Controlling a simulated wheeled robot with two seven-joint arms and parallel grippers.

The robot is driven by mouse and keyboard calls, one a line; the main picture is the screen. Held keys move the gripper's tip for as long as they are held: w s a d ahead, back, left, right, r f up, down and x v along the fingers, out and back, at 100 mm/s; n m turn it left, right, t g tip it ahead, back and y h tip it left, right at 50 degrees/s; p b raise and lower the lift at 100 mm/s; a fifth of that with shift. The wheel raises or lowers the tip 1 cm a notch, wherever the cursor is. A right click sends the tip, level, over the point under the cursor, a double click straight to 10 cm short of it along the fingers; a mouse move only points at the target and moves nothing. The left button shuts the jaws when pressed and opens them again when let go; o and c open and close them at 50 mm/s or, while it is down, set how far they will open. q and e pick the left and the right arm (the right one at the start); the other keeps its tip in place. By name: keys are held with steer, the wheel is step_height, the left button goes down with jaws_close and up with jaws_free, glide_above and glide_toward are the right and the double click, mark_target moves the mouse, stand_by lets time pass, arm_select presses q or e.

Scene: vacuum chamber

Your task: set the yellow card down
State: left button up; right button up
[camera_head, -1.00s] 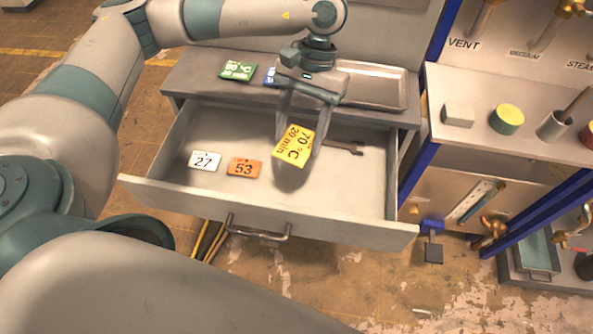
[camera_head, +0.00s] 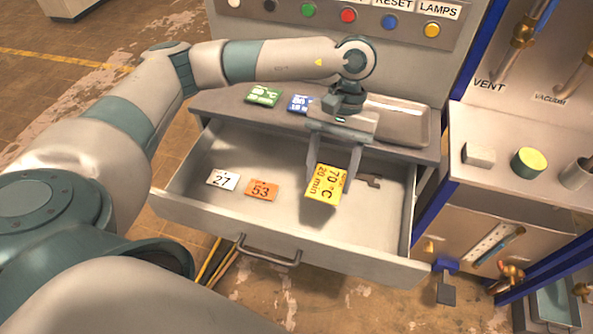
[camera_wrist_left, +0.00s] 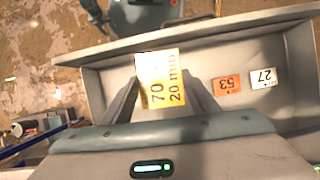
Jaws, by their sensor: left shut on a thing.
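The yellow card (camera_head: 325,184), marked 70 °C and 20 min, is held tilted between the fingers of my left gripper (camera_head: 331,172). It hangs over the open drawer (camera_head: 300,262), with a shadow on the drawer floor beneath. In the left wrist view the yellow card (camera_wrist_left: 162,84) sits between the two fingertips, drawer floor behind it. I cannot tell exactly how high it is above the floor. My right gripper is in neither view.
A white 27 tag (camera_head: 223,179) and an orange 53 tag (camera_head: 262,190) lie at the drawer's left. A wrench (camera_head: 366,179) lies behind the card. A green card (camera_head: 263,95), a blue card (camera_head: 300,103) and a metal tray (camera_head: 397,118) are on the top above.

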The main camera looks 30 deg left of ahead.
arm_select(q)
steer(key=w+d+f+n+t+h, duration=0.1)
steer(key=w+f+n+t, duration=0.1)
steer(key=n, duration=0.7)
steer(key=w+d+f+n+t+h+p, duration=0.1)
steer(key=d+f+n+t+h, duration=0.1)
steer(key=f+n, duration=0.3)
steer(key=shift+w+f+n+t, duration=0.35)
steer(key=shift+n+t, duration=0.45)
steer(key=shift+n, duration=1.6)
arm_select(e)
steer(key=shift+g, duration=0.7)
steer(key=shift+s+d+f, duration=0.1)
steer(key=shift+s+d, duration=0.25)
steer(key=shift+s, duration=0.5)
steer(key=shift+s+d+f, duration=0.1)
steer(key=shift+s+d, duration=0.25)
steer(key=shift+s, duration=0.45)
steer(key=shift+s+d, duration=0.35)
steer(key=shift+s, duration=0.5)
arm_select(q)
steer(key=shift+d, duration=0.1)
